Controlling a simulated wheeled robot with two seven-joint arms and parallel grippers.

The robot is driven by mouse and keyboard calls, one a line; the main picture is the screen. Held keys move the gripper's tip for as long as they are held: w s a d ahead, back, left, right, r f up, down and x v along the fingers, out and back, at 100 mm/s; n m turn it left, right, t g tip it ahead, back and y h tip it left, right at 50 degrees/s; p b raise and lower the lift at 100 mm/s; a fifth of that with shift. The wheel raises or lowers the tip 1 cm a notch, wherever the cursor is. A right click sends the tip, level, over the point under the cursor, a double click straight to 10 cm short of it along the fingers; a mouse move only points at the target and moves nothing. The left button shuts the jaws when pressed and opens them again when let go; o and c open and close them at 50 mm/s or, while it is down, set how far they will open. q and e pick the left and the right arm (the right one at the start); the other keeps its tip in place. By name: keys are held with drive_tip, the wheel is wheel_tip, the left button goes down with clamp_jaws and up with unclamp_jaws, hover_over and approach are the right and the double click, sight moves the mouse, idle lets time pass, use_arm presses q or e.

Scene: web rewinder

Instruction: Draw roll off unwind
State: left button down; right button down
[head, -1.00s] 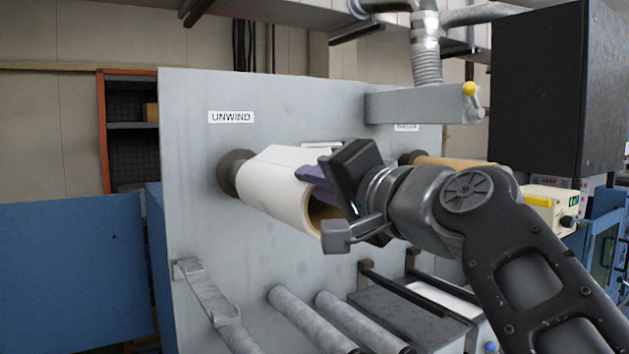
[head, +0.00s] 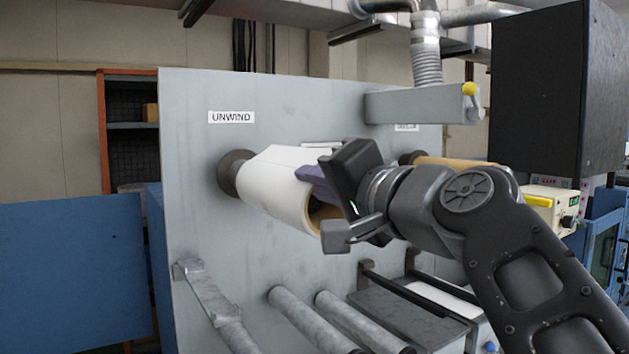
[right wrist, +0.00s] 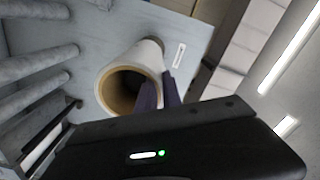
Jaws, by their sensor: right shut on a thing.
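The white roll (head: 273,182) sits on the unwind shaft, whose dark hub (head: 235,172) shows at the panel under the UNWIND label (head: 231,117). The roll's open tan core faces outward; in the right wrist view the roll (right wrist: 146,58) shows its hollow core end-on. My right gripper (head: 312,185) is at the roll's outer end, with its purple fingers shut on the roll's wall. In the right wrist view the fingers (right wrist: 158,97) lie at the core's rim, one partly hidden by the roll. My left gripper is not in view.
Grey rollers (head: 310,318) stick out below the roll. A second shaft with a tan roll (head: 455,163) lies to the right, partly behind my arm. A grey beam with a yellow knob (head: 469,89) is above. A blue panel (head: 75,270) stands at the left.

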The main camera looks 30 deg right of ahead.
drive_tip(key=shift+r, duration=0.35)
drive_tip(key=shift+r, duration=0.15)
drive_tip(key=shift+s, duration=0.1)
